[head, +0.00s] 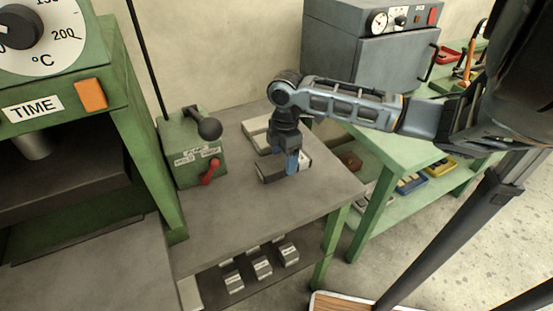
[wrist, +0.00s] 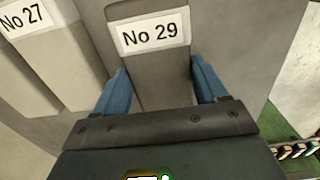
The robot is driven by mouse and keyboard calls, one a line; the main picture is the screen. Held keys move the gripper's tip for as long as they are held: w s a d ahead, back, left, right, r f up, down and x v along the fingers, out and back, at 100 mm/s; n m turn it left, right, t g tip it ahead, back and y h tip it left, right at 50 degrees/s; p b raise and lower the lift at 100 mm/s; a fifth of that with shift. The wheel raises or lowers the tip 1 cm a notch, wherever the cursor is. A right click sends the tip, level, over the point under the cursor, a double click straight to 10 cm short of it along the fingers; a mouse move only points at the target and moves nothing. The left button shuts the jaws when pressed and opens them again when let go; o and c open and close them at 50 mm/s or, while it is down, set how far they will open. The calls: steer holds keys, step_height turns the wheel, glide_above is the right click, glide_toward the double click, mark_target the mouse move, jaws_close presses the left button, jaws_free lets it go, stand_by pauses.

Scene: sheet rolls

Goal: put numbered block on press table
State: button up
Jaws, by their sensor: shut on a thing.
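The numbered block labelled No 29 (wrist: 160,78) is between the two blue fingers of my gripper (wrist: 160,92) in the wrist view. In the head view my gripper (head: 290,163) points down and is shut on this dark grey block (head: 270,173), low over the grey table (head: 230,215). I cannot tell whether the block touches the tabletop. The fingers and wrist hide part of it. A block labelled No 27 (wrist: 50,60) lies to its left in the wrist view. A green press (head: 125,120) with a dial and TIME label stands at the left, with a grey surface (head: 90,265) before it.
A green lever box (head: 195,145) with a black knob and red handle stands between press and gripper. Several labelled blocks (head: 260,266) sit on the shelf below. A green bench (head: 395,150) with a grey oven (head: 370,55) is at the right. The table's front is clear.

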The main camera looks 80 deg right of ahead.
mark_target(284, 159)
steer(key=shift+f, duration=0.15)
steer(key=o, duration=1.3)
steer(key=shift+o, duration=0.2)
step_height(284, 159, up, 12)
steer(key=b, duration=0.1)
steer(key=shift+r, duration=0.25)
